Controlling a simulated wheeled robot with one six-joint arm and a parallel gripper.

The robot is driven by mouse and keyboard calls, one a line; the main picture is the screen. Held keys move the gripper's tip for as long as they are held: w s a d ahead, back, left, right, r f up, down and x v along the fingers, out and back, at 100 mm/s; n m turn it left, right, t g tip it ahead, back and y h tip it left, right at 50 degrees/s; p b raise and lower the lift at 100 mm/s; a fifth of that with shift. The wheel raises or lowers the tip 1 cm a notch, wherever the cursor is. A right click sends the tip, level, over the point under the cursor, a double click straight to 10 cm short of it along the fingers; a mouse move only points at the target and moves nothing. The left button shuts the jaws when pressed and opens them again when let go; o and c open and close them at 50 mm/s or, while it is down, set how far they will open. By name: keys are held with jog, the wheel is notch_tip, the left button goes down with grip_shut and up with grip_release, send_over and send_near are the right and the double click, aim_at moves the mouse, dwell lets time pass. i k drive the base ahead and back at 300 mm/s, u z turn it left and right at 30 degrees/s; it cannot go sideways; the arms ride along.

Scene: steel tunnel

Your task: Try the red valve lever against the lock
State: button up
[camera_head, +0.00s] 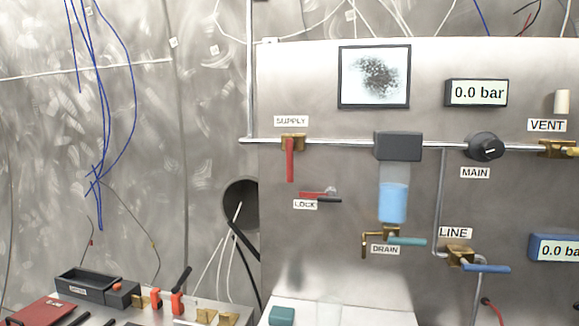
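The red valve lever (290,160) hangs straight down from the brass valve (293,139) under the SUPPLY label (291,121). The valve sits on the horizontal pipe (340,143) at the panel's left. Below and a little right of the lever is a small red lock piece (312,195) with a dark bar, beside the LOCK label (305,204). A gap shows between the lever's lower end and the lock piece. How the lock engages is too small to tell. My gripper is not in view.
Right of the lever are a filter bowl (393,203) with blue liquid, a teal DRAIN lever (407,241), a black MAIN knob (487,147) and a blue LINE lever (487,268). The gauge (477,93) reads 0.0 bar. Tools and a black tray (88,287) occupy the lower-left bench.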

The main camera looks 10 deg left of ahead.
aim_at(290, 143)
jog(key=k, duration=1.2)
jog(key=u, duration=0.6)
jog(key=i, duration=1.35)
jog(key=z, duration=0.6)
